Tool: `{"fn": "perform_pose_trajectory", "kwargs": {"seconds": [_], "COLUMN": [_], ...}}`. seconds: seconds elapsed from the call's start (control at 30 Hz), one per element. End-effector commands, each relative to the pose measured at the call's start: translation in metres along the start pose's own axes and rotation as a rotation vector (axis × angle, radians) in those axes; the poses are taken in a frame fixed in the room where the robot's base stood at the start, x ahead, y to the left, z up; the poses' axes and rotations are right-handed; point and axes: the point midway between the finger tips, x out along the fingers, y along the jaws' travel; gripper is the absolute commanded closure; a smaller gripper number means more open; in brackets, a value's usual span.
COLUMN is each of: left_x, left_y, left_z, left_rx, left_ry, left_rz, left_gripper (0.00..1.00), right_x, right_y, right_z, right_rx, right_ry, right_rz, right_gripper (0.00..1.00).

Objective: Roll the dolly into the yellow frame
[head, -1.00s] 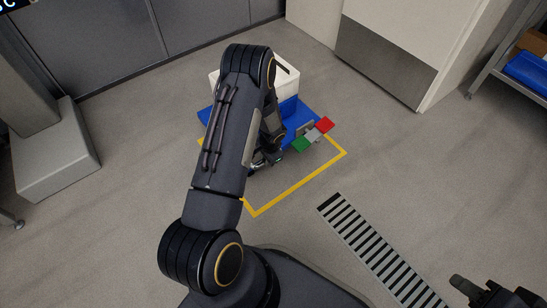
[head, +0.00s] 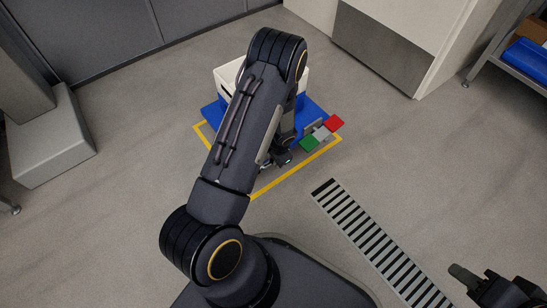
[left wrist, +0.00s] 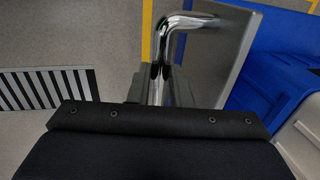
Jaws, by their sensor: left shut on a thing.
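The dolly (head: 311,107) is a blue platform carrying a white and blue bin (head: 228,78). A flag-like green, white and red panel (head: 322,133) stands at its near right side. The yellow frame (head: 290,172) is a tape outline on the floor. The dolly overlaps the frame's far part, and bare floor shows inside the near edge. My arm hides part of both. My left gripper (head: 277,160) is shut on the dolly's chrome handle (left wrist: 187,22), seen in the left wrist view. My right gripper (head: 485,280) is at the lower right, its jaws unclear.
A black-and-white striped strip (head: 370,240) lies on the floor right of the frame. A grey plinth (head: 45,140) stands at left, a white cabinet (head: 400,45) behind at right, and a shelf (head: 520,75) at far right. Floor around the frame is mostly clear.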

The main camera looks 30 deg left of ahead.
Motion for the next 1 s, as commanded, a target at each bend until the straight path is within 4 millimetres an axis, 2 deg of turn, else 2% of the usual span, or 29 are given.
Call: {"fn": "perform_pose_trajectory", "kwargs": {"seconds": [0.03, 0.2, 0.47, 0.57, 0.83, 1.0], "left_x": [0.000, 0.000, -0.001, -0.011, -0.058, -0.075], "left_y": [0.001, 0.001, 0.000, 0.000, -0.001, 0.000], "left_z": [-0.001, 0.000, 0.000, -0.001, -0.001, 0.000], "left_rx": [0.000, 0.000, 0.000, 0.000, 0.001, 0.000], "left_ry": [0.001, 0.001, 0.001, 0.001, 0.002, 0.002], "left_rz": [0.001, 0.001, 0.000, 0.000, 0.000, 0.001], "left_gripper": [0.80, 0.60, 0.60, 0.60, 0.60, 0.60], "right_x": [0.000, 0.000, -0.001, -0.005, -0.024, -0.029], "right_y": [0.000, 0.000, 0.000, -0.002, -0.011, -0.013], "right_z": [0.000, 0.000, 0.000, -0.003, -0.012, -0.015], "right_rx": [0.000, 0.000, 0.000, 0.000, 0.000, 0.000], "right_ry": [0.000, 0.000, 0.000, 0.000, 0.000, 0.000], "right_rz": [0.000, 0.000, 0.000, 0.000, 0.000, 0.000], "right_gripper": [0.64, 0.64, 0.64, 0.64, 0.64, 0.64]}}
